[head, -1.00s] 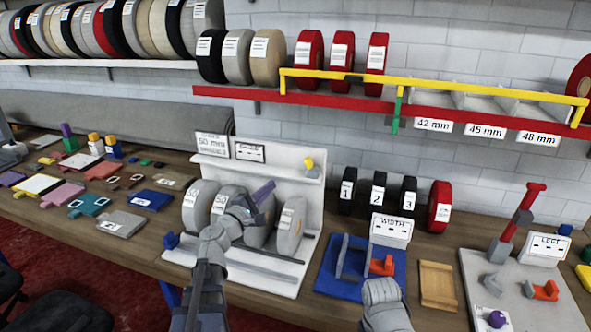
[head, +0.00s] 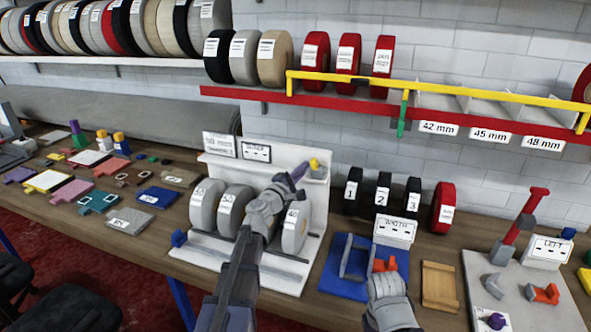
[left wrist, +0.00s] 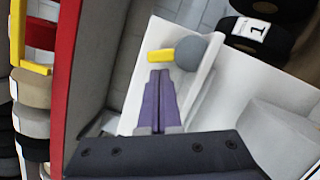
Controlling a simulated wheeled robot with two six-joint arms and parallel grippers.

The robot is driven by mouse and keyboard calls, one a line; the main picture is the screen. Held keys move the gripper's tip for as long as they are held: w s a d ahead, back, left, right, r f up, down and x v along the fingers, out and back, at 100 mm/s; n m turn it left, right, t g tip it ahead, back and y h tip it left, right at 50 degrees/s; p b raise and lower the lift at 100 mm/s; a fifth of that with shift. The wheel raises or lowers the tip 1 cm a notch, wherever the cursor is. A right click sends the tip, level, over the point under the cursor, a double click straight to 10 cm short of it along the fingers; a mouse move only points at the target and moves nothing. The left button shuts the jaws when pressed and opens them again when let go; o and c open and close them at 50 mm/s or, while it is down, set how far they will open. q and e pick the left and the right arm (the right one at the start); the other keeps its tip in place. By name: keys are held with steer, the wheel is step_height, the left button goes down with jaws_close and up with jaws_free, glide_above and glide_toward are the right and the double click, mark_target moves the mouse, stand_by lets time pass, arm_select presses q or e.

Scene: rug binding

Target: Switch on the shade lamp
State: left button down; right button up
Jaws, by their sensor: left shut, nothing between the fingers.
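The white stand (head: 312,195) has a white plate (head: 257,153) marked with a word that looks like SHADE in the earlier head view. In the left wrist view the yellow piece (left wrist: 160,56) lies beside a grey ball (left wrist: 191,54). My left gripper (head: 300,170) has purple fingers, shut and empty, with their tips just short of the yellow piece. Contact cannot be told.
Grey rolls (head: 207,205) stand on the stand under my left arm. A red shelf with a yellow rail (head: 440,88) hangs above.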

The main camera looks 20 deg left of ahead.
arm_select(q)
steer(key=shift+d+r, duration=0.1)
stand_by(0.4)
steer(key=shift+r+m+p, duration=0.1)
steer(key=shift+m+p, duration=0.2)
steer(key=shift+m, duration=0.1)
